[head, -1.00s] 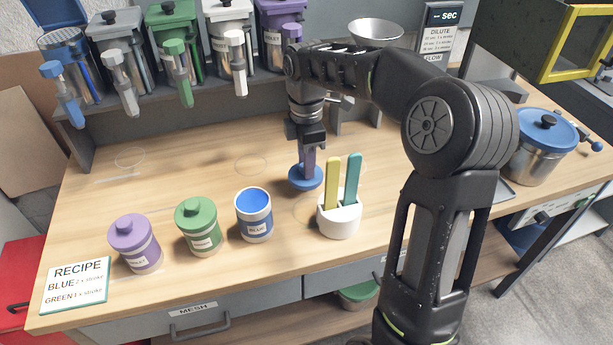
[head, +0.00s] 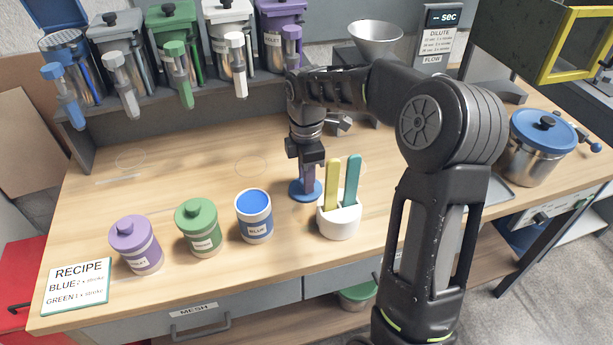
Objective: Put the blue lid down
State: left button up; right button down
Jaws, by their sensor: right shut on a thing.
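The blue lid (head: 297,190) is at the table top, just right of the open blue jar and left of the white holder. My right gripper (head: 307,178) points down and is shut on the lid from above. The lid looks flat and appears at or very near the wood; I cannot tell if it bears on it. The blue jar (head: 254,221) stands upright with no lid, blue inside. My left gripper is not in view.
A white holder (head: 339,222) with a yellow and a teal spatula stands close to the lid's right. Green (head: 198,228) and purple (head: 136,245) lidded jars stand left of the blue jar. The table (head: 180,190) behind the jars is clear. A dispenser shelf lines the back.

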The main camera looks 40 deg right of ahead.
jog(key=shift+f, duration=0.2)
jog(key=c, duration=1.2)
grip_release()
jog(key=shift+r, duration=0.1)
jog(key=shift+o, duration=0.2)
jog(key=shift+r, duration=0.1)
notch_tip(320, 180, up, 12)
jog(key=p, duration=0.1)
